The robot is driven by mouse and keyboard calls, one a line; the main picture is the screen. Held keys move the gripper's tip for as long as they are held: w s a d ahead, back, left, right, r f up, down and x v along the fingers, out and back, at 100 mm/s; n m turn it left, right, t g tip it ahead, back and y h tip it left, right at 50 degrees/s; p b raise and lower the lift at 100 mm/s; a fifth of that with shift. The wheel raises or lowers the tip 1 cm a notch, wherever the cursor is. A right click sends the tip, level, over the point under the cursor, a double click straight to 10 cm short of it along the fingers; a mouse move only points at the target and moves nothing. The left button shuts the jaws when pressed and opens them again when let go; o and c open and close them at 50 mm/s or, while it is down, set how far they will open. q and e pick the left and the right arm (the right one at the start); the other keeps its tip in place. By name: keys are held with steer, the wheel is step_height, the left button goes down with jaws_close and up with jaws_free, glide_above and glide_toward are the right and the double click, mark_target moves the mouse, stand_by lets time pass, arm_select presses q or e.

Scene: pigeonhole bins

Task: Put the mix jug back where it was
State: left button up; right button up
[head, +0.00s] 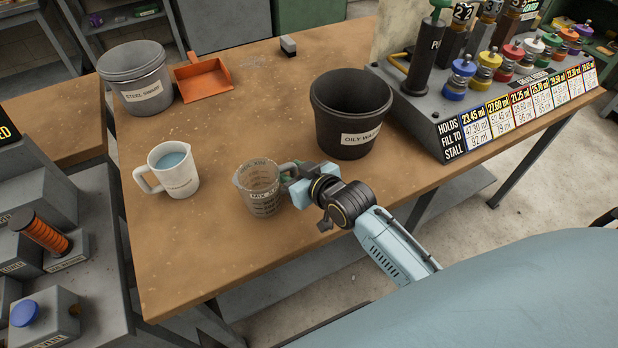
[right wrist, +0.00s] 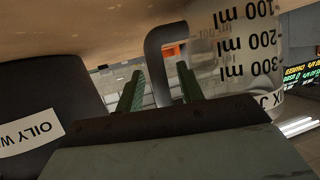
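The mix jug (head: 262,192) is a clear measuring jug with dark markings, standing upright near the table's front edge. Its grey handle points right, toward my right gripper (head: 291,180). In the right wrist view the jug (right wrist: 235,60) appears upside down. There its handle (right wrist: 157,75) stands between the two green fingers of my right gripper (right wrist: 160,72). The fingers are apart, with a visible gap between the left finger and the handle, so the gripper looks open around it. My left gripper is not in view.
A white mug (head: 175,182) of bluish liquid stands left of the jug. The black oily waste bin (head: 350,110) is close behind my right gripper. A steel swarf bucket (head: 140,80), an orange dustpan (head: 203,78) and a rack of coloured-knob bottles (head: 440,105) stand farther back. Mid-table is clear.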

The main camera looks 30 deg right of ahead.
steer(key=p+v, duration=0.1)
steer(key=v, duration=0.9)
steer(key=shift+s, duration=0.35)
